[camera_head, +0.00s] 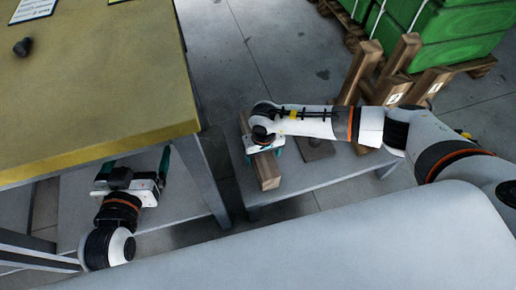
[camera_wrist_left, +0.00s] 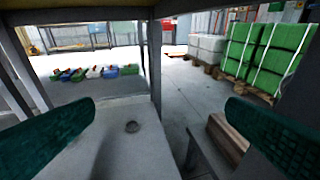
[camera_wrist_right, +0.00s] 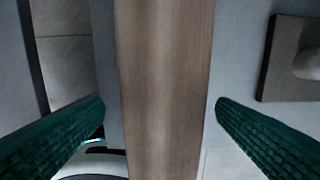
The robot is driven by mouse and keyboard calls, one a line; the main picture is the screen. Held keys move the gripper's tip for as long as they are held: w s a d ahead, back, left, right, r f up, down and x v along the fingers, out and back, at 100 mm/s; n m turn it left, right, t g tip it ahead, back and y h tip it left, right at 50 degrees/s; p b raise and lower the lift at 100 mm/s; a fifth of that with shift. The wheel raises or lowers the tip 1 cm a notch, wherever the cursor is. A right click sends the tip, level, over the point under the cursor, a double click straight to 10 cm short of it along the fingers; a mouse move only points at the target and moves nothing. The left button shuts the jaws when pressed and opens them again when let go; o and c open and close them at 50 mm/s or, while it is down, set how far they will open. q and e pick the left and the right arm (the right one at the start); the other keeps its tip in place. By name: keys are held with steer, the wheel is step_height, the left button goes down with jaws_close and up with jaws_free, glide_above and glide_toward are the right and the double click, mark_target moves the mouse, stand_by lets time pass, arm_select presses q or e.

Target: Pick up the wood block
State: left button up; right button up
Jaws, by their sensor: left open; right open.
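The wood block (camera_head: 268,173) is a long brown beam lying on a low grey table (camera_head: 318,175). My right gripper (camera_head: 263,156) is over the block, its wrist covering the block's middle. In the right wrist view the block (camera_wrist_right: 165,70) runs between the two green fingers (camera_wrist_right: 160,102), with a gap on each side; the gripper is open. Whether the fingertips reach down beside the block I cannot tell. My left gripper (camera_head: 135,168) is open and empty, low beside the yellow-topped table. Part of the block shows at the right in the left wrist view (camera_wrist_left: 228,138).
The yellow-topped table (camera_head: 100,80) stands at left, its leg (camera_head: 200,180) between my grippers. A dark plate (camera_head: 316,149) lies right of the block. Wooden stands (camera_head: 360,72) and green sacks on a pallet (camera_head: 440,30) are at the back right. Floor between is clear.

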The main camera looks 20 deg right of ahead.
steer(key=f, duration=0.1)
steer(key=f+b, duration=0.1)
steer(key=f, duration=0.1)
steer(key=f+b, duration=0.1)
steer(key=shift+w+d+f, duration=0.15)
steer(key=shift+w+f, duration=0.1)
steer(key=shift+f, duration=0.35)
arm_select(q)
step_height(320, 180, up, 7)
steer(key=w+d+t+h, duration=0.1)
steer(key=t, duration=0.4)
steer(key=shift+d+h, duration=0.2)
steer(key=shift+h, duration=0.2)
steer(key=shift+r, duration=0.1)
arm_select(e)
steer(key=shift+c, duration=0.3)
steer(key=c, duration=1.5)
steer(key=shift+w+r, duration=0.1)
steer(key=shift+c, duration=0.4)
